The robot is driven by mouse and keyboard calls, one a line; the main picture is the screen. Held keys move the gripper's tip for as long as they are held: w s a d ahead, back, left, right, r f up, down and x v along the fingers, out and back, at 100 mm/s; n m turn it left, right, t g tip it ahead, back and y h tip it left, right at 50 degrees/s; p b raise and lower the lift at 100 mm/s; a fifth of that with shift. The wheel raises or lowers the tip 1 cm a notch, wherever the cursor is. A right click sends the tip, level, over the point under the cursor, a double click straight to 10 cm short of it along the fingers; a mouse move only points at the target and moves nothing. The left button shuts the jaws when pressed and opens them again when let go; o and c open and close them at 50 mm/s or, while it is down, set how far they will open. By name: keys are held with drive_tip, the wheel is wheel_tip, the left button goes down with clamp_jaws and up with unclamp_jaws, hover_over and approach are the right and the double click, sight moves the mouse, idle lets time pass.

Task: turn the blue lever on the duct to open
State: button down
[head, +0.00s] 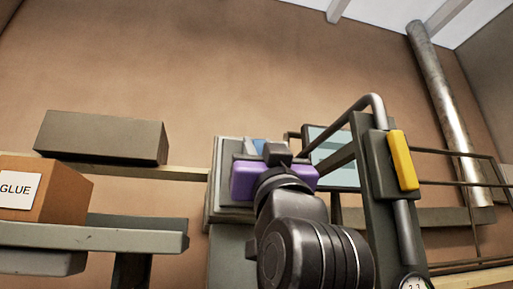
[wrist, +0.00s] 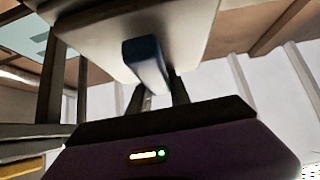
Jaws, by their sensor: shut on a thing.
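The blue lever (wrist: 146,62) sticks out from a pale grey panel (wrist: 205,30) on the duct in the wrist view. In the head view only a bit of the blue lever (head: 259,146) shows above my purple gripper body. My gripper (wrist: 161,88) is shut on the lever's near end, with one dark finger on each side. In the head view my wrist and gripper cover most of the grey panel (head: 228,152), and the fingertips are hidden.
To the right stands a grey post with a yellow handle (head: 402,160) and a bent pipe (head: 350,110), close to my arm. A box marked GLUE (head: 50,187) sits on a grey shelf (head: 90,236) at the left. Thin dark rails (head: 440,150) run at the right.

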drive_tip(key=shift+f+m+h, duration=0.1)
drive_tip(key=shift+m+h, duration=0.2)
drive_tip(key=shift+h, duration=0.1)
drive_tip(key=c, duration=1.2)
unclamp_jaws()
drive_tip(key=b+v, duration=0.2)
drive_tip(key=v, duration=0.5)
drive_tip(key=shift+s+f+b, duration=0.15)
drive_tip(key=shift+f+b, duration=0.2)
drive_tip(key=shift+b, duration=0.05)
